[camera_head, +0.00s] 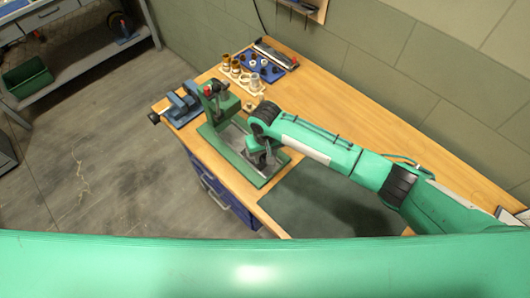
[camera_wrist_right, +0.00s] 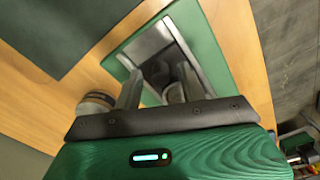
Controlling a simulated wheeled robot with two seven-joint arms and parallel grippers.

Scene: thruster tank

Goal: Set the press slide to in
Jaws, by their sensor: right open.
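The green press (camera_head: 218,102) stands on the wooden bench, with a red-tipped part on its top. Its green base (camera_head: 240,170) has a grey metal slide bed, and this bed (camera_wrist_right: 150,42) also shows in the right wrist view. My right gripper (camera_head: 262,160) is over the near right end of the base, pointing down. In the right wrist view my right gripper (camera_wrist_right: 160,85) is open, with its fingers on either side of a dark and grey knob-like part (camera_wrist_right: 160,73). I cannot tell whether the fingers touch it. My left gripper is not in view.
A blue vise (camera_head: 181,105) is left of the press. A rack of small cylinders (camera_head: 240,73), a blue tray (camera_head: 259,66) and a grey tool (camera_head: 276,53) are behind it. A dark mat (camera_head: 335,205) lies at the bench's front. The bench's right rear is mostly clear.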

